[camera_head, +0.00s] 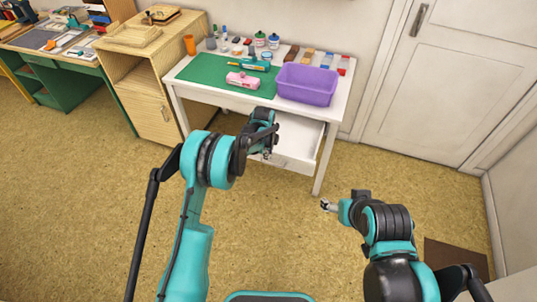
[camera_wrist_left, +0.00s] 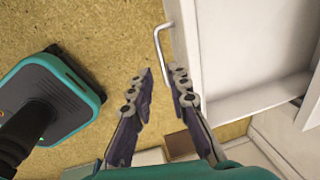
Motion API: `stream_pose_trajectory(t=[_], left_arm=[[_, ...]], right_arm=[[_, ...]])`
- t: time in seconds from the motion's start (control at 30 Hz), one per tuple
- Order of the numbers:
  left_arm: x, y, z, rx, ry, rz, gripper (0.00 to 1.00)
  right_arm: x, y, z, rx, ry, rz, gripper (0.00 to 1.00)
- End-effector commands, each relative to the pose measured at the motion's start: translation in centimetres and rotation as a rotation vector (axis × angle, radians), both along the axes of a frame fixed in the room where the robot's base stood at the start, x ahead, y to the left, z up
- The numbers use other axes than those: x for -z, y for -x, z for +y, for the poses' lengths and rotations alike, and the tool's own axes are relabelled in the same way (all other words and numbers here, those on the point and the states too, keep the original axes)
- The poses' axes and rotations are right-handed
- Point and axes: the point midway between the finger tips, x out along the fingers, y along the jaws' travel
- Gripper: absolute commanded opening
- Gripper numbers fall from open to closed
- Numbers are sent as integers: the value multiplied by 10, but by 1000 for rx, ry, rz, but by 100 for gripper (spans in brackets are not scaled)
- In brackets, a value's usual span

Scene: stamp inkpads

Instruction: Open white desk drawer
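The white desk (camera_head: 330,125) stands at the back centre against the wall. Its white drawer (camera_head: 300,133) is pulled out, with its empty-looking inside showing. My left gripper (camera_head: 266,154) is at the left part of the drawer front. In the left wrist view, the fingers of my left gripper (camera_wrist_left: 164,80) are apart beside the metal drawer handle (camera_wrist_left: 157,46). The lower end of the handle is partly hidden by a finger, and I cannot tell whether they touch. My right gripper (camera_head: 326,205) is away from the desk, to the right; its fingers are too small to judge.
A purple bin (camera_head: 307,85), a green mat (camera_head: 205,72), a pink stamp-like object (camera_head: 243,80) and several small bottles and pads stand on the desk. A wooden cabinet (camera_head: 150,75) stands left of it, a white door (camera_head: 430,90) right. Floor in front is clear.

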Motion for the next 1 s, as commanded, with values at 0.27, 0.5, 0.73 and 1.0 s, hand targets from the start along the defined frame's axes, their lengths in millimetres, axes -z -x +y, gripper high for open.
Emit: stream_pose_trajectory(t=[0.27, 0.5, 0.73, 1.0], left_arm=[[-17, 3, 1, 0, 0, 0, 17], [-17, 3, 1, 0, 0, 0, 17], [-16, 3, 1, 0, 0, 0, 17], [-25, 4, 2, 0, 0, 0, 17]], right_arm=[[-9, 0, 0, 0, 0, 0, 72], [-8, 0, 0, 0, 0, 0, 72], [-4, 0, 0, 0, 0, 0, 72], [-5, 0, 0, 0, 0, 0, 72]])
